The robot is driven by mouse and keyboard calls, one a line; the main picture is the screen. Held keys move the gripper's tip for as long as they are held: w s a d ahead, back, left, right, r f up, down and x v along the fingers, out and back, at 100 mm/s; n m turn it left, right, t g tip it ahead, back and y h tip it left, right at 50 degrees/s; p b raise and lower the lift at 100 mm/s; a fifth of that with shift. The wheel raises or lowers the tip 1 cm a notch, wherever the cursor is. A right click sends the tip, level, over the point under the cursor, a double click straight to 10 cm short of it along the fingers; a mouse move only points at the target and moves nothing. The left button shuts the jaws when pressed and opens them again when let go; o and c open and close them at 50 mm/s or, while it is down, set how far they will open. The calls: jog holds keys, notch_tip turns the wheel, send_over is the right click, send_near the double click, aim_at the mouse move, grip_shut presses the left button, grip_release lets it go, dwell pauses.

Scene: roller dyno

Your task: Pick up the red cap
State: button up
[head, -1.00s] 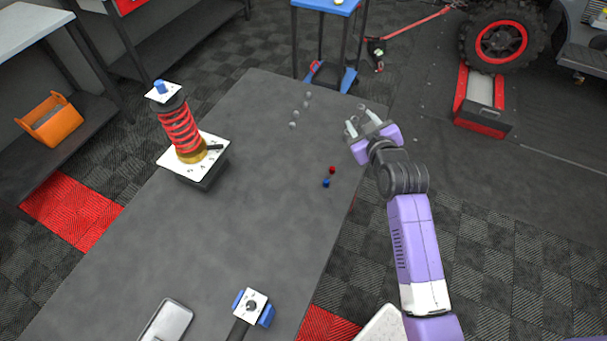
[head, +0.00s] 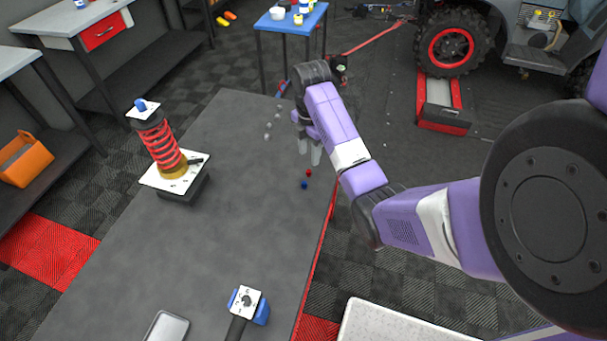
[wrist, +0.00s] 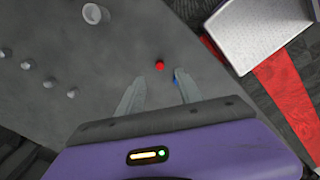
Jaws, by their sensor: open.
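The small red cap (head: 309,172) lies on the dark grey table near its right edge. A small blue cap (head: 304,185) lies just in front of it. My gripper (head: 310,155) is above the table, a little beyond the red cap in the head view, fingers pointing down, open and empty. In the wrist view the red cap (wrist: 159,65) is ahead of the open fingers (wrist: 155,90), roughly between their lines. The blue cap (wrist: 176,81) is partly hidden behind the right finger.
Several small grey pieces (head: 268,136) lie at the table's far end. A red spring strut (head: 165,150) stands at the left. A blue clamp-like fixture (head: 262,313) and a grey tray (head: 168,327) are at the front. The table's middle (head: 235,215) is clear.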

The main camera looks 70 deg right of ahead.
aim_at(309, 171)
notch_tip(309, 171, down, 8)
jog(key=shift+r+p, duration=0.2)
jog(key=shift+p, duration=0.35)
grip_shut()
